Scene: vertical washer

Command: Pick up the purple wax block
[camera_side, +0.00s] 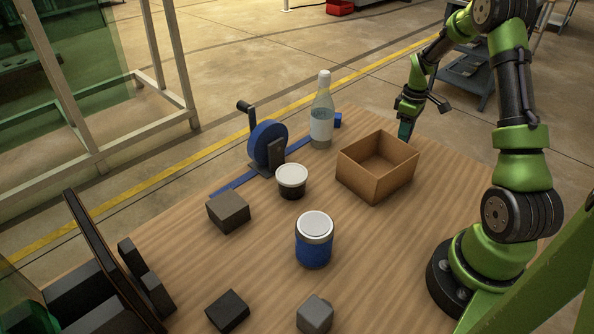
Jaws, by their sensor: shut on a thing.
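My gripper (406,122) is at the table's far right edge, behind the cardboard box. It points down and is shut on a small dark teal thing (404,131), mostly hidden by the fingers. I cannot tell its full shape, or whether it touches the table. No block in view looks clearly purple. A grey block (315,315) sits at the near edge, a dark block (228,312) lies to its left, and a brownish-grey block (228,212) lies at the left middle. My gripper is far from all three.
An open cardboard box (371,188) stands between my gripper and the blue jar (314,250). A white-lidded tub (292,183), a clear bottle (321,125) and a blue wheel device (268,143) stand farther left. Dark blocks (147,283) line the left edge. The right table area (430,195) is clear.

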